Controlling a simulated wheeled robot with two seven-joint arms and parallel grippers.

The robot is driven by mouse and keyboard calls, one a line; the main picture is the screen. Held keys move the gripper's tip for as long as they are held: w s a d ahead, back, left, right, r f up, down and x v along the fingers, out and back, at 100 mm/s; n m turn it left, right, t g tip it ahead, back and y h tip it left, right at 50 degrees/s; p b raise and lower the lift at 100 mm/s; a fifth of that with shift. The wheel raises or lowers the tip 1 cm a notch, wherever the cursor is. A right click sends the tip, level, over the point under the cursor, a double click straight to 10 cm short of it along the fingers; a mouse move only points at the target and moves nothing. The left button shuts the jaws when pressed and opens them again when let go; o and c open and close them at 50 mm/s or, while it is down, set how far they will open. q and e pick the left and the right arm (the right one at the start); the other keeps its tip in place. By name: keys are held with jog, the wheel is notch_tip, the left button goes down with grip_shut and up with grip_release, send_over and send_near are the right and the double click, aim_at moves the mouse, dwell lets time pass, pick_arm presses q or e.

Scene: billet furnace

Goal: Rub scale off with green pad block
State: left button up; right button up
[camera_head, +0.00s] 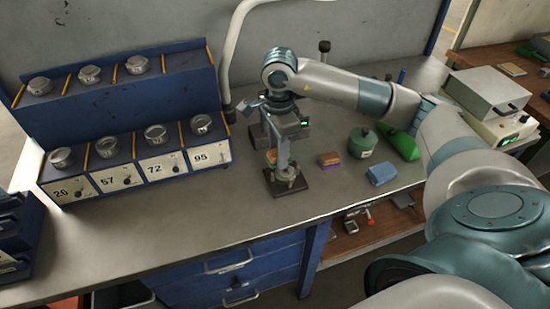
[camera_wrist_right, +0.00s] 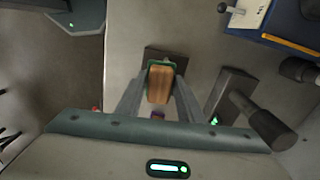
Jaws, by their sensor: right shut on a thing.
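My right gripper (camera_head: 276,158) reaches down over the bench and is shut on the green pad block. In the right wrist view the block (camera_wrist_right: 159,84) is a wooden-brown piece with a green edge, held between the two fingers. In the head view a small part of the block (camera_head: 271,156) shows beside a finger. Just below is a dark square base (camera_head: 290,188) with a small round metal piece (camera_head: 287,173) on it. I cannot tell whether the pad touches that piece, and no scale can be made out. My left gripper is not in view.
A brown and purple block (camera_head: 330,160), a folded blue cloth (camera_head: 382,174), a green lidded pot (camera_head: 362,142) and a green bottle (camera_head: 402,145) lie to the right. The bench front between is clear.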

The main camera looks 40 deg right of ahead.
jog(key=shift+w+d+r, duration=0.1)
jog(key=shift+d+r, duration=0.05)
jog(key=shift+r, duration=0.5)
jog(key=shift+a+r, duration=0.25)
jog(key=shift+r, duration=0.05)
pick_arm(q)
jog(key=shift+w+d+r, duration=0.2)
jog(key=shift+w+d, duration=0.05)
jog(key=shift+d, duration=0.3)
pick_arm(e)
jog(key=shift+d+f, duration=0.15)
jog(key=shift+d, duration=0.05)
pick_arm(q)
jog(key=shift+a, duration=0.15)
pick_arm(e)
jog(key=shift+a, duration=0.1)
